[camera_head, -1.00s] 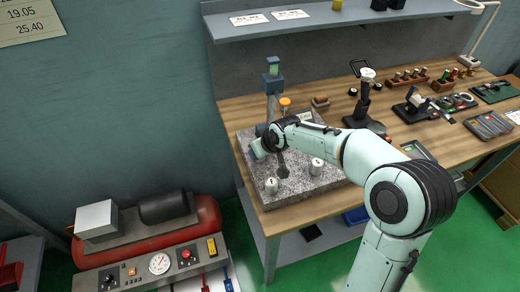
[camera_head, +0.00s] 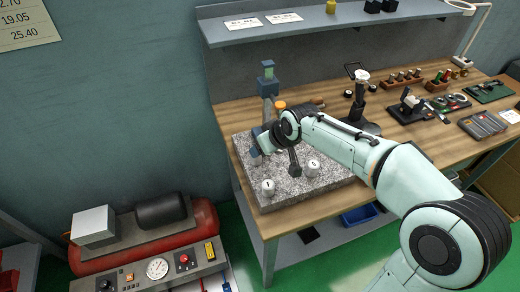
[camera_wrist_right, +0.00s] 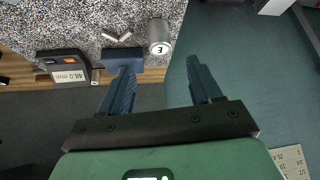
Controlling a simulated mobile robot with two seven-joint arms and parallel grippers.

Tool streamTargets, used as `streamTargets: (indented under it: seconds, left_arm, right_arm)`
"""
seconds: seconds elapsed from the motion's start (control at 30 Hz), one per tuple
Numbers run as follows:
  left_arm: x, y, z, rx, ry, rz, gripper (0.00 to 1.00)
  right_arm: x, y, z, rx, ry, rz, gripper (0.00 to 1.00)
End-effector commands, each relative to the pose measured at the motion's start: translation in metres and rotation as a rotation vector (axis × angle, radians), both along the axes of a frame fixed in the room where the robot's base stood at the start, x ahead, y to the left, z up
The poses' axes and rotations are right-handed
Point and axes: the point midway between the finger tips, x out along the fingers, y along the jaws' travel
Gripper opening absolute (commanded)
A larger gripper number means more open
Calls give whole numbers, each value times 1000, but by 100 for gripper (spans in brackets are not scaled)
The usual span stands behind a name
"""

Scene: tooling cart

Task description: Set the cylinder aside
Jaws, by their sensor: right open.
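Two short pale cylinders stand on the granite plate (camera_head: 325,183): one near its front left corner (camera_head: 268,188), one further right (camera_head: 312,168). In the right wrist view, one metallic cylinder marked with a letter (camera_wrist_right: 159,38) stands on the granite beyond my fingertips, roughly in line with the gap between them; I cannot tell which of the two it is. My right gripper (camera_wrist_right: 162,65) is open, with nothing between its fingers. In the head view, my right wrist and arm cover part of the plate and hide the fingertips. My left gripper is out of view.
A gauge stand (camera_head: 268,85) with a blue top rises at the plate's back left. A dark readout (camera_wrist_right: 66,70) lies left of the fingers in the wrist view. The shelf (camera_head: 350,17) overhangs the bench's back. A red compressor (camera_head: 150,245) stands on the floor at left.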

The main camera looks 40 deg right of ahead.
Motion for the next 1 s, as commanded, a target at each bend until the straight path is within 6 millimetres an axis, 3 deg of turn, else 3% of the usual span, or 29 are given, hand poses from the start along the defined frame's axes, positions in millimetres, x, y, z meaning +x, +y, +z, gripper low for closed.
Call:
streamTargets:
  seconds: [0.23,1.0]
  left_arm:
    - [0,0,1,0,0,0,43]
    - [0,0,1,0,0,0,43]
  right_arm:
    - [-15,1,23,0,0,0,64]
    - [-16,1,25,0,1,0,64]
